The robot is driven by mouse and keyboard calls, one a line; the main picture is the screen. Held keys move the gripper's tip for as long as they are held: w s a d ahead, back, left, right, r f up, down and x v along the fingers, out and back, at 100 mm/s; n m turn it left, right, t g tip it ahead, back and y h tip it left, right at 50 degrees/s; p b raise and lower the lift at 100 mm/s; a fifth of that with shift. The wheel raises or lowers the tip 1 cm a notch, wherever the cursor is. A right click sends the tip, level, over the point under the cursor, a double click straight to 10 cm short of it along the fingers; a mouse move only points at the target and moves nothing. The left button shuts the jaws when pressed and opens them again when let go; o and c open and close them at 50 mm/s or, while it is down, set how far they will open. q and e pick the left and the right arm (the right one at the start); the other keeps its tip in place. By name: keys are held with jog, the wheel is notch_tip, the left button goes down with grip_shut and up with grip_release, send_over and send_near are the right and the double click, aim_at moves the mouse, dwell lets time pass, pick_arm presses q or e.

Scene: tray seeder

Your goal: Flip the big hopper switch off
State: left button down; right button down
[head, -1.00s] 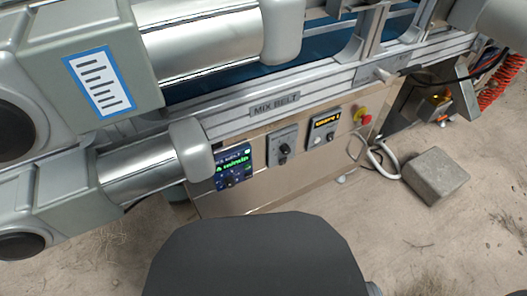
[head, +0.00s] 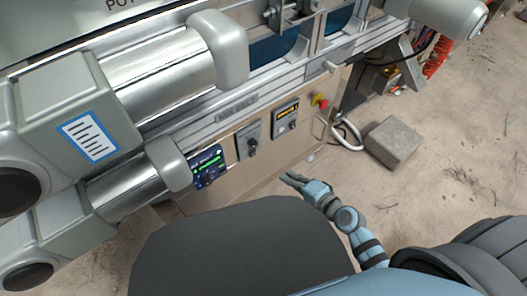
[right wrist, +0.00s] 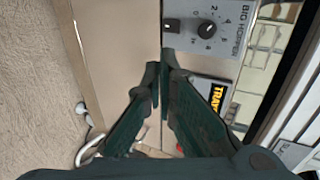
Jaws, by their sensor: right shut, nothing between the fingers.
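The grey big hopper panel (right wrist: 228,40) is at the top of the right wrist view, with a black dial (right wrist: 208,29) and a small dark switch (right wrist: 172,25) beside it. I cannot tell the switch's position. In the head view, the panel (head: 249,140) is small on the machine's front. My right gripper (head: 288,178) is shut and empty in front of the machine, apart from it and lower than the panel in the picture. In the right wrist view, its fingertips (right wrist: 160,68) point toward the panel, just below the switch in the picture. My left gripper is out of view.
Beside the hopper panel is a panel with an amber display (head: 287,109), then a red stop button (head: 320,101). A concrete block (head: 394,142) stands on the sandy floor at right.

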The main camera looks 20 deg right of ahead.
aim_at(253, 154)
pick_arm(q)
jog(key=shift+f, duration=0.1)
pick_arm(e)
jog(key=shift+f, duration=0.15)
